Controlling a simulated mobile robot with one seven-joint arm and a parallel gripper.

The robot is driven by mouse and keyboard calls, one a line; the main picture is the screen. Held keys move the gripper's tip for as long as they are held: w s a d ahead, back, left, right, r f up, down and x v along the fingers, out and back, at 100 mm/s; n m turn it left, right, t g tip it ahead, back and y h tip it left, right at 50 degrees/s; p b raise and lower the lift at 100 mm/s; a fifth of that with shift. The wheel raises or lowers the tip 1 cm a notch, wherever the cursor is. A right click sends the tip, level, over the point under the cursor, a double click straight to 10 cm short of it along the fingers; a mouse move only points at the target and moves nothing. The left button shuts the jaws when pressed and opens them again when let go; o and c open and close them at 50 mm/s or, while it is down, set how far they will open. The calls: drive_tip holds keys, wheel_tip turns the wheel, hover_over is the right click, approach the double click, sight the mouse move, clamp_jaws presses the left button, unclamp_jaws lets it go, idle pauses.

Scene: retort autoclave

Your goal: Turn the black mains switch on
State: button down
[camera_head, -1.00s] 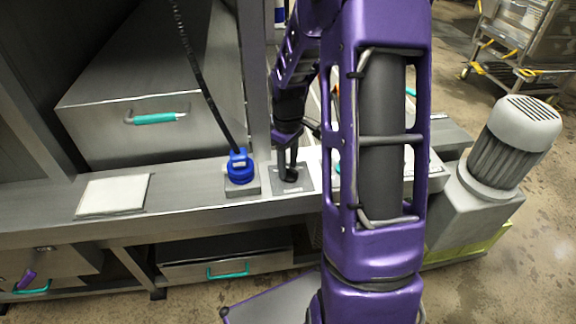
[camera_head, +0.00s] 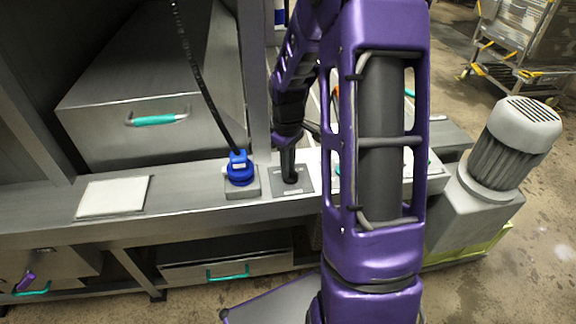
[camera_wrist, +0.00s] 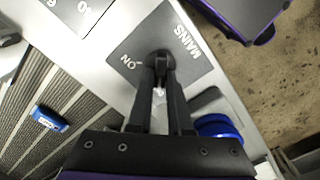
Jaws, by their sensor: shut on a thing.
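The black mains switch (camera_wrist: 164,60) stands on a grey plate (camera_wrist: 140,48) marked MAINS and ON. My gripper (camera_wrist: 161,78) is shut on the switch, one black finger on each side of it. The fingers hide part of the switch, so its exact setting is hard to tell. In the head view, my gripper (camera_head: 289,170) reaches down to the plate (camera_head: 304,181) on the steel ledge, and the switch is mostly hidden there.
A blue connector (camera_head: 240,168) with a black cable stands just left of the plate. A white pad (camera_head: 113,196) lies further left on the ledge (camera_head: 190,192). A motor (camera_head: 506,160) stands at the right.

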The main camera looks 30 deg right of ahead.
drive_tip(key=shift+m, duration=0.3)
drive_tip(key=m, duration=0.3)
drive_tip(key=shift+d+m, duration=0.1)
drive_tip(key=shift+m, duration=0.3)
drive_tip(key=m, duration=0.4)
drive_tip(key=shift+d+m+p, duration=0.15)
drive_tip(key=shift+m+p, duration=0.15)
drive_tip(key=shift+p, duration=0.05)
drive_tip(key=m, duration=0.4)
drive_tip(key=shift+d+r+p, duration=0.1)
drive_tip(key=shift+d+p, duration=0.05)
drive_tip(key=shift+p, duration=0.25)
drive_tip(key=m+p, duration=0.1)
drive_tip(key=m, duration=0.3)
drive_tip(key=shift+s+d+m, duration=0.1)
drive_tip(key=shift+s+m, duration=0.05)
drive_tip(key=shift+m, duration=0.15)
drive_tip(key=c, duration=0.8)
unclamp_jaws()
drive_tip(key=shift+c, duration=0.2)
